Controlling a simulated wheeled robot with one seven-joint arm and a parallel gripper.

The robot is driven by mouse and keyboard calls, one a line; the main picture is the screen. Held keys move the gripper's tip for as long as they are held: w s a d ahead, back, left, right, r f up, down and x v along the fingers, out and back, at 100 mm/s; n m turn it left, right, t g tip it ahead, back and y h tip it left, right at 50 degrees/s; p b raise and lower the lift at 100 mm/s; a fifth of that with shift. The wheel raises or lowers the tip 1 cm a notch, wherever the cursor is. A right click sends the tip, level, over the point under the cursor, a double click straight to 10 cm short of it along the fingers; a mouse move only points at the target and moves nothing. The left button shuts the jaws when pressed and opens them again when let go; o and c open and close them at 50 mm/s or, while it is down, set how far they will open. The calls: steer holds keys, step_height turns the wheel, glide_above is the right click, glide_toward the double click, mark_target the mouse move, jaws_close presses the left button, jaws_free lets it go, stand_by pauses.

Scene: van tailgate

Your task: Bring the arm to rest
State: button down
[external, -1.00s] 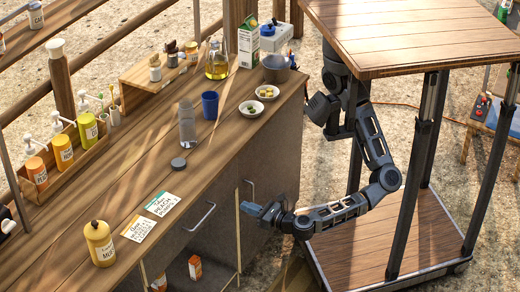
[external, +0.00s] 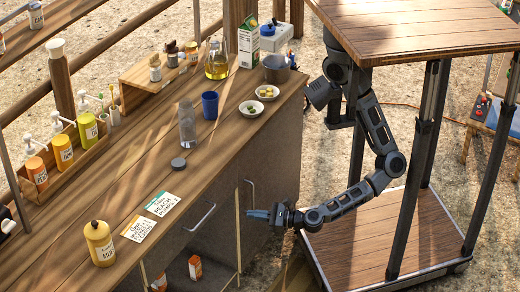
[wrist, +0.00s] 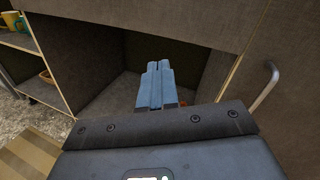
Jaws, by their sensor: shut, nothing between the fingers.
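My gripper (external: 250,213) is at the end of my arm, in front of the cabinet under the counter, below the counter top's edge. Its blue fingers are closed together with nothing between them; they also show in the wrist view (wrist: 155,85), pointing toward an open cabinet compartment (wrist: 110,85). My arm (external: 372,150) hangs down from beside the wooden platform, bends at the elbow and reaches left toward the cabinet.
The wooden counter (external: 130,190) carries bottles, a blue cup (external: 209,105), small bowls and cards. A cabinet door handle (wrist: 264,86) is close on the right in the wrist view. Orange-labelled containers (external: 195,267) stand in the lower compartment. Ground lies between counter and base.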

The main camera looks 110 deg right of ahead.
steer(key=s+d+r+m+g+y+b, duration=0.1)
steer(key=s+d+r+m+y+b, duration=0.2)
steer(key=s+d+m, duration=1.15)
steer(key=s+d+r+m+y+b, duration=0.1)
steer(key=s+d+m+y+b, duration=0.35)
steer(key=s+m, duration=1.15)
steer(key=w+d+r+m+p, duration=0.1)
steer(key=w+r+m+p, duration=0.1)
steer(key=r+p, duration=0.8)
steer(key=w+d+r+m+p, duration=0.1)
steer(key=w+r+p, duration=0.1)
steer(key=r+p, duration=0.8)
steer(key=shift+m+p, duration=0.35)
steer(key=shift+p, duration=0.65)
